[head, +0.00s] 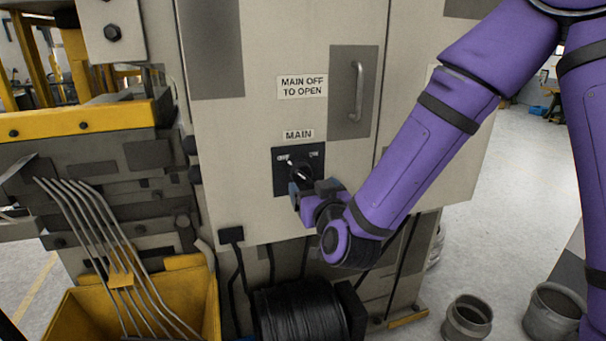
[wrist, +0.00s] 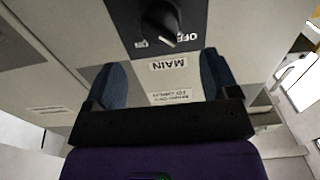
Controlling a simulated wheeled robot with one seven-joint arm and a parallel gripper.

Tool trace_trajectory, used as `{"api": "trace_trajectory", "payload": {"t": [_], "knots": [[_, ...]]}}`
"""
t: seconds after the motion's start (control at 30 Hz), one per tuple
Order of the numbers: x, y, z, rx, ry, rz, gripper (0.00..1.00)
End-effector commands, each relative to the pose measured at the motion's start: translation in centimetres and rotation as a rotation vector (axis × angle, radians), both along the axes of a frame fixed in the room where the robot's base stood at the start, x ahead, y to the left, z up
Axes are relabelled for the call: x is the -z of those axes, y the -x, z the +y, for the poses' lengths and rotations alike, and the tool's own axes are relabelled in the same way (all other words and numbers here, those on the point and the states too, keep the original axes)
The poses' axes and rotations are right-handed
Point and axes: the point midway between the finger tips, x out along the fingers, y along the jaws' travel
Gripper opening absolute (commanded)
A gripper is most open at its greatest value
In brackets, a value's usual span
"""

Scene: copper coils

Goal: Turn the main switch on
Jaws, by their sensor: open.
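The main switch is a black rotary knob (head: 301,172) on a dark square plate (head: 314,184) on the cabinet front, under a MAIN label (head: 299,134). OFF is marked at the plate's upper left and ON at its upper right. The knob (wrist: 163,18) also shows in the wrist view, where the picture is upside down; its white pointer is toward OFF. My gripper (head: 305,190) is just in front of the plate's lower part and partly covers it. In the wrist view my gripper (wrist: 160,65) has its blue fingers apart, with nothing between them; the knob is beyond the fingertips.
The grey cabinet door has a handle (head: 357,92) and a MAIN OFF TO OPEN label (head: 302,87). A yellow bin (head: 85,318) with bent rods and a black coil (head: 300,312) stand below. Metal pots (head: 467,318) are on the floor at right.

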Motion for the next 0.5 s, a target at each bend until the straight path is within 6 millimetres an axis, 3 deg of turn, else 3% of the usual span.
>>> {"api": "trace_trajectory", "payload": {"t": [0.3,0.5], "knots": [[0.0,-5.4,1.4,0.002,-0.003,0.0,0.81],[0.0,-7.4,2.1,0.001,-0.001,0.0,0.81]]}}
